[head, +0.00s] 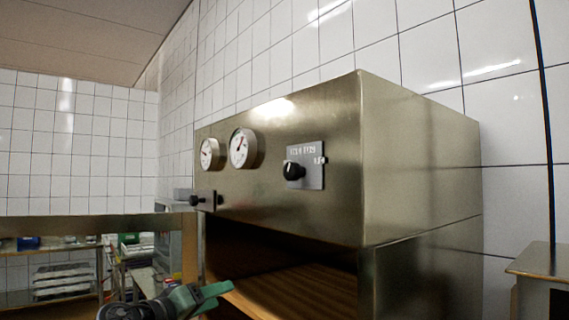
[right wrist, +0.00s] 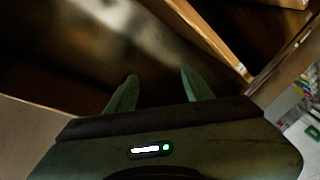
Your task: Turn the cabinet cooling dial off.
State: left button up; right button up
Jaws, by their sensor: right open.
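The cooling dial (head: 293,172) is a black knob with a light mark, on a grey label plate (head: 313,178) on the front of the steel cabinet (head: 345,130). The plate's lettering is too small to read surely. My right gripper (head: 213,293) has green fingers and is low in the head view, below and left of the dial, apart from it, by the cabinet's dark opening. In the right wrist view the gripper (right wrist: 158,88) has its fingers spread with nothing between them. The dial does not show in that view. My left gripper is not in view.
Two round gauges (head: 243,148) sit left of the dial, with a small black handle (head: 207,200) below them. The cabinet's open bay (head: 290,262) has a slatted wooden shelf. A rack with trays (head: 63,280) stands at left. The space before the dial is clear.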

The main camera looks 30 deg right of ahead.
jog(key=s+a+r+m+g+h, duration=0.1)
jog(key=s+r+m+g, duration=0.15)
jog(key=s+r, duration=0.45)
jog(key=s+r+m+g+h, duration=0.15)
jog(key=r+m, duration=0.25)
jog(key=r, duration=0.7)
jog(key=m+g+p, duration=0.1)
jog(key=m+g, duration=0.2)
jog(key=m, duration=0.3)
send_near(288, 173)
jog(key=d, duration=0.2)
jog(key=d+p, duration=0.2)
jog(key=d, duration=0.5)
jog(key=shift+d+r, duration=0.1)
jog(key=shift+r, duration=0.1)
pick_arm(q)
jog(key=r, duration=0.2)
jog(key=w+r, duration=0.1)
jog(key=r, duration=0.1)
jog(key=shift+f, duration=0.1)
pick_arm(e)
jog(key=shift+w, duration=0.1)
grip_shut()
